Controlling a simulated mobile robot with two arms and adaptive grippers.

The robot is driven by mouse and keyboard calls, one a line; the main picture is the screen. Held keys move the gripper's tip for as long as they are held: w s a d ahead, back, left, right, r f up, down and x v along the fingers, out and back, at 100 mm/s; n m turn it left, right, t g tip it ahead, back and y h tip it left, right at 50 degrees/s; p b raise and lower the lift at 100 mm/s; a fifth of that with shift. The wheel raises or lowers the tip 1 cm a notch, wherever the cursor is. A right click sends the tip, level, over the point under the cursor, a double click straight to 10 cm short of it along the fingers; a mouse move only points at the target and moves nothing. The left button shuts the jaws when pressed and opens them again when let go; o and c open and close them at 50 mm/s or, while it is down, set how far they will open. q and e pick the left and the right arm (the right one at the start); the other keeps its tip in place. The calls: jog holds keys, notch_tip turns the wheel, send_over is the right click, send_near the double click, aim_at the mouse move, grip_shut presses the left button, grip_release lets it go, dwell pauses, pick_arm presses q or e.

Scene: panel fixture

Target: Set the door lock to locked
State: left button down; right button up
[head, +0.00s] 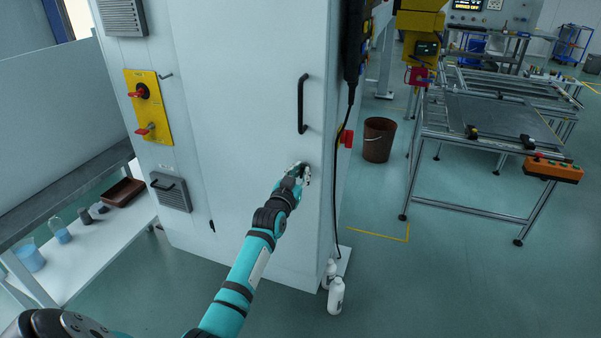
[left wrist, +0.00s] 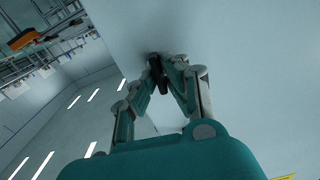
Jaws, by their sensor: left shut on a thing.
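The door lock (left wrist: 155,64) is a small dark piece on the pale cabinet door (head: 240,90). My left gripper (head: 302,172) is at the door's lower right, below the black door handle (head: 302,104). In the left wrist view my left gripper (left wrist: 160,75) has its fingertips closed together on the dark lock, against the door surface. The fingers hide most of the lock, so I cannot tell which way it is turned. In the head view the lock is hidden behind the gripper. My right gripper is not in view.
A yellow plate with red switches (head: 149,106) is on the cabinet's left face. A black cable (head: 341,190) hangs at its right edge. White bottles (head: 335,295) stand on the floor at the right corner. A brown bin (head: 378,140) and a metal-framed table (head: 470,205) are farther right.

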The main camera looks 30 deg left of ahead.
pick_arm(q)
jog(key=m+p, duration=0.1)
jog(key=m, duration=0.3)
jog(key=shift+r, duration=0.2)
jog(key=m, duration=0.4)
jog(key=shift+w+d+m, duration=0.1)
jog(key=shift+m, duration=0.2)
jog(key=m, duration=0.4)
jog(key=shift+f+m, duration=0.1)
jog(key=shift+m, duration=2.1)
jog(key=shift+b, duration=0.3)
jog(key=c, duration=1.5)
grip_release()
jog(key=shift+o, duration=0.4)
jog(key=shift+w+d+f, duration=0.1)
jog(key=shift+f, duration=0.1)
jog(key=shift+f, duration=0.1)
